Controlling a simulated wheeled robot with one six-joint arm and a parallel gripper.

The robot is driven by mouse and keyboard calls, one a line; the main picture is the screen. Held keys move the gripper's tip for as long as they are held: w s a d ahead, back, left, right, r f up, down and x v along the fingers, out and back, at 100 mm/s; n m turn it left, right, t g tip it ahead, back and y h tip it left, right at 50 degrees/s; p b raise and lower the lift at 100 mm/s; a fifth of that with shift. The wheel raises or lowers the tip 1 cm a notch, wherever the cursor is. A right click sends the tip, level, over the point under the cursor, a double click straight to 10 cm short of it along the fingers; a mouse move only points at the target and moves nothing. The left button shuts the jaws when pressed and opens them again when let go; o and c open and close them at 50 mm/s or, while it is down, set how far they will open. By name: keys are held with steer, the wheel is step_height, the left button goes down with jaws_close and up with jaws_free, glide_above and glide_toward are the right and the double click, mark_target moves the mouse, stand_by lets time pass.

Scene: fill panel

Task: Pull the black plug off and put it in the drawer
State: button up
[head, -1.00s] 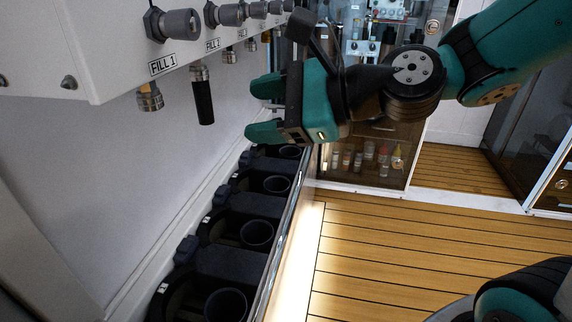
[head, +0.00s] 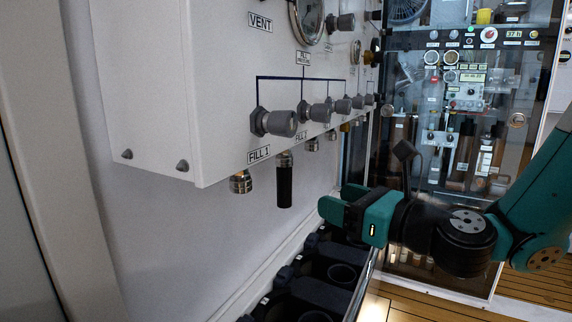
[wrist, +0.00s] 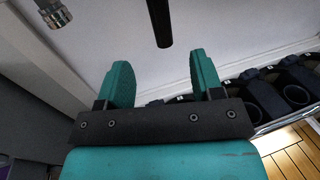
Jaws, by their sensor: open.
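The black plug (head: 284,186) hangs straight down from a fitting under the white panel, at the port just right of the FILL 1 label. In the wrist view the plug (wrist: 160,22) hangs beyond my fingertips, roughly midway between them and a little above. My gripper (head: 338,200) is open and empty, to the right of the plug in the head view and apart from it. Both teal fingers also show spread in the wrist view (wrist: 162,75). I cannot make out a drawer for certain; an open black rack with round cups (head: 325,283) lies below the panel.
A bare metal fitting (head: 240,182) hangs left of the plug, and more fittings hang to the right. Grey knobs (head: 279,122) stick out of the panel (head: 200,90) above. A glass-fronted cabinet (head: 450,165) stands behind my arm. The wall below the panel is clear.

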mark_target(289, 184)
steer(key=p+x, duration=0.8)
steer(key=x, duration=0.4)
steer(key=shift+w+a+f, duration=0.1)
steer(key=shift+w+a, duration=0.3)
steer(key=shift+w, duration=0.1)
steer(key=c, duration=1)
steer(key=shift+f+b, duration=1.85)
steer(key=shift+f, duration=0.7)
steer(key=shift+c, duration=0.2)
